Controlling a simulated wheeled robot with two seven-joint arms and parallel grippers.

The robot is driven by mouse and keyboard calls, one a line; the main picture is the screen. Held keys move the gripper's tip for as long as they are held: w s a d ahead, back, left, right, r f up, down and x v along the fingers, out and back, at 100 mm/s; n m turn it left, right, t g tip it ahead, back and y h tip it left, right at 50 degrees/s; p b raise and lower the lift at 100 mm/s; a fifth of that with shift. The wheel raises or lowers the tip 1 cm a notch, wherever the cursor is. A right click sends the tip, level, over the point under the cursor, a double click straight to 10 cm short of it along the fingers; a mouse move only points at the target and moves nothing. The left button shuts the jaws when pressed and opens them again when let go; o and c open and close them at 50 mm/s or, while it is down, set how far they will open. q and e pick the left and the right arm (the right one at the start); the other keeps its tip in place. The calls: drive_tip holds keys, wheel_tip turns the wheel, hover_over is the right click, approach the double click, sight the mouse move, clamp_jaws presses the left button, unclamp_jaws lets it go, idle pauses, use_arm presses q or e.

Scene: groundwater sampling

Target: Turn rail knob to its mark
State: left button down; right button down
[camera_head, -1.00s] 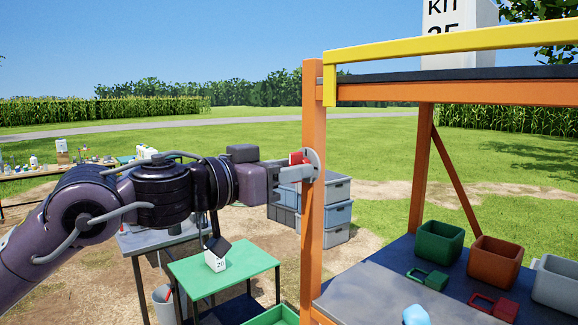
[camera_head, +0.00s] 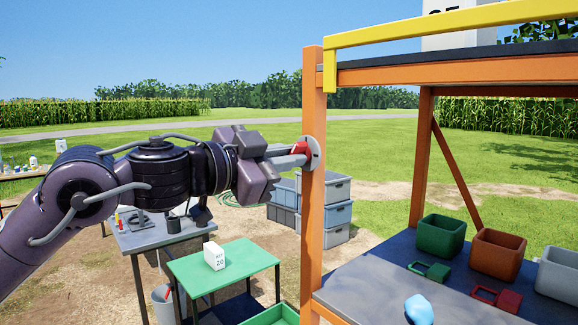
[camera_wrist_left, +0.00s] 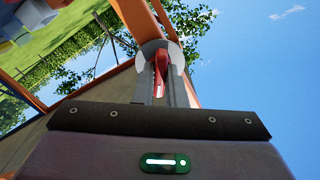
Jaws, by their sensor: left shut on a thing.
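The rail knob is a red handle (camera_head: 301,148) in front of a round grey plate (camera_head: 314,153) on the orange post (camera_head: 313,220). My left gripper (camera_head: 298,154) reaches in from the left and is shut on the red knob. The left wrist view shows the red knob (camera_wrist_left: 161,66) between my two fingers, with the pale plate (camera_wrist_left: 178,52) behind it. The gripper body is tilted about its long axis. The fingers hide part of the knob, and I cannot make out a mark on the plate. My right gripper is not in view.
The orange frame has a yellow rail (camera_head: 440,33) on top and a dark shelf (camera_head: 375,275) with green and brown bins (camera_head: 497,254). Grey crates (camera_head: 337,212) stand behind the post. A green table (camera_head: 240,262) with a white box stands below my arm.

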use_arm(q)
drive_tip(key=m+b, duration=0.3)
drive_tip(key=m, duration=0.8)
drive_tip(key=c, duration=1.4)
unclamp_jaws()
drive_tip(key=b+v, duration=0.3)
drive_tip(key=v, duration=0.4)
drive_tip(key=shift+s+a+b, duration=0.2)
drive_tip(key=shift+a+b, duration=0.1)
